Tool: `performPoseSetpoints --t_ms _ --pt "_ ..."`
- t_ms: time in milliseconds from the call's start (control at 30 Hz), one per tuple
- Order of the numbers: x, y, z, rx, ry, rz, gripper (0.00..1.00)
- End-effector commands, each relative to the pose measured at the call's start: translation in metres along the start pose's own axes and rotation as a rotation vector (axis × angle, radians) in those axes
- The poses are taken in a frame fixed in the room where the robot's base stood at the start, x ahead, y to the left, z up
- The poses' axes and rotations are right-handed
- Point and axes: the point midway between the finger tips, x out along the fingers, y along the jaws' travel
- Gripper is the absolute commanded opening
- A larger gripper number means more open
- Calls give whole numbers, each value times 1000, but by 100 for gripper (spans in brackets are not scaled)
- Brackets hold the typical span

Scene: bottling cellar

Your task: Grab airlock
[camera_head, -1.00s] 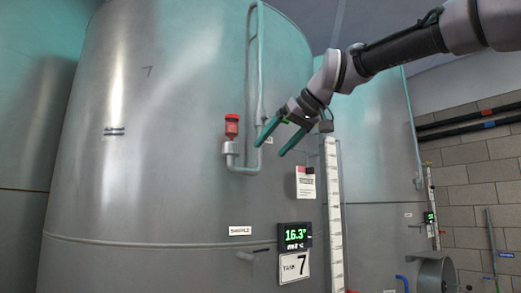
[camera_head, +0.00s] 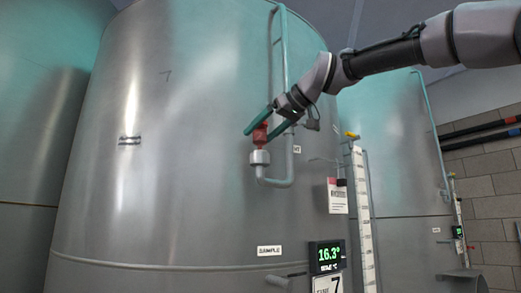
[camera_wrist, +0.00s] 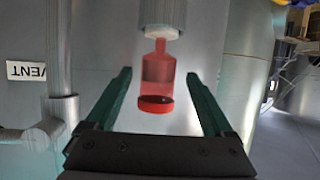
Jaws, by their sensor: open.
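The airlock (camera_head: 261,137) is a small red see-through cup with a red cap. It stands upright on a pale fitting (camera_head: 259,157) at the end of a bent pipe on the front of the big steel tank. My gripper (camera_head: 258,127) has green fingers and is open, with the airlock's top between or just behind them in the head view. In the wrist view, the airlock (camera_wrist: 157,80) lies centred between the two spread fingertips, with clear gaps on both sides. The wrist view shows it upside down, with its fitting (camera_wrist: 161,18) at the top.
The bent grey-green pipe (camera_head: 290,130) runs up the tank (camera_head: 190,120) close to the gripper. A white scale strip (camera_head: 362,210), a hanging tag (camera_head: 337,198) and a lit display (camera_head: 327,256) are to the right.

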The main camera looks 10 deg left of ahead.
Motion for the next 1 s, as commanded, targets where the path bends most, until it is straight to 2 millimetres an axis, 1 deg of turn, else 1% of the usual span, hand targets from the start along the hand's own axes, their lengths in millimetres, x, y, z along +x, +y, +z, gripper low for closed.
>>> performPoseSetpoints --t_ms 100,233,300,500,533,567,600,667,700,733,767,1000 --pt "19 2 2 1 -4 -2 87" --pt "38 3 1 0 -3 -1 87" --pt "43 3 1 -1 -2 -1 87" --pt "44 3 1 0 -1 0 87" --pt "44 3 1 0 -1 0 79" --pt "44 3 1 0 -1 0 68" --pt "44 3 1 0 -1 0 52" --pt "44 3 1 0 -1 0 29" --pt "43 3 1 1 -2 0 14" --pt "43 3 1 1 -2 0 3" --pt "43 3 1 1 -2 0 0" --pt "43 3 0 1 -1 0 0"
